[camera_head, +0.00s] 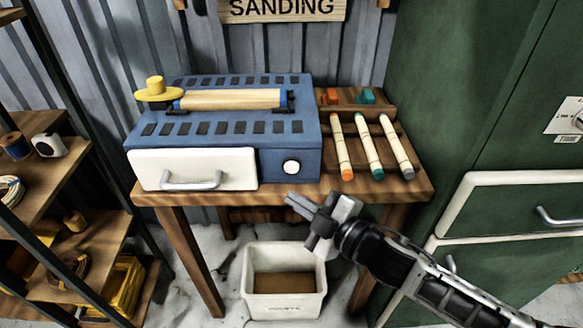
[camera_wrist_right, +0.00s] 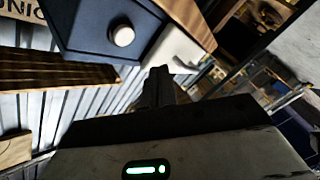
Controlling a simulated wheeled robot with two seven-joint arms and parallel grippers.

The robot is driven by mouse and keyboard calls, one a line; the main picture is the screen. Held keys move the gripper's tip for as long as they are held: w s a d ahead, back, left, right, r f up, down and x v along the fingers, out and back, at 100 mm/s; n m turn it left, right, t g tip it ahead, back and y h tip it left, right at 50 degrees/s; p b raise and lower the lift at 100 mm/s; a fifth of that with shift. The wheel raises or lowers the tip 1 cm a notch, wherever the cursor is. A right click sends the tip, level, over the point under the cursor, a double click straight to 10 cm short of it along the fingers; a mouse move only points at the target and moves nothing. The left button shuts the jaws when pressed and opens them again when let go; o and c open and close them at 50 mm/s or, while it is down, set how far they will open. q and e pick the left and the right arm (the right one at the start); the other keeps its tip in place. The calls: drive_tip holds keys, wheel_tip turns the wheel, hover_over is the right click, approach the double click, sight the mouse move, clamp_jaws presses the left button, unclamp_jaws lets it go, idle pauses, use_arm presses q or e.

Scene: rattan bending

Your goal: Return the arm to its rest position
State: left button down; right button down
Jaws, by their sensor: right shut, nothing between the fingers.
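My right gripper (camera_head: 299,206) is shut and empty. In the head view it is in front of the wooden table's front edge, above the white bin, and its arm comes in from the lower right. In the right wrist view its closed fingers (camera_wrist_right: 158,84) point toward the blue machine. The blue machine (camera_head: 290,160) stands on the table with a white drawer front (camera_head: 193,169) and a round white knob (camera_head: 291,167). The knob also shows in the right wrist view (camera_wrist_right: 121,36). My left gripper is not in view.
The wooden table (camera_head: 415,190) holds several coloured-tip sticks (camera_head: 370,147) at its right. A white bin (camera_head: 284,303) stands below. A green cabinet (camera_head: 500,120) is close on the right, and shelves (camera_head: 60,170) stand on the left.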

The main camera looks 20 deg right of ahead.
drive_tip(key=s+f+m+g+h, duration=0.4)
drive_tip(key=s+f+m+h, duration=0.1)
drive_tip(key=s+f+m, duration=0.8)
wheel_tip(320, 180, down, 3)
drive_tip(key=shift+s+d+f+g+h, duration=0.15)
drive_tip(key=shift+s+d+g+h, duration=0.25)
drive_tip(key=shift+s, duration=0.45)
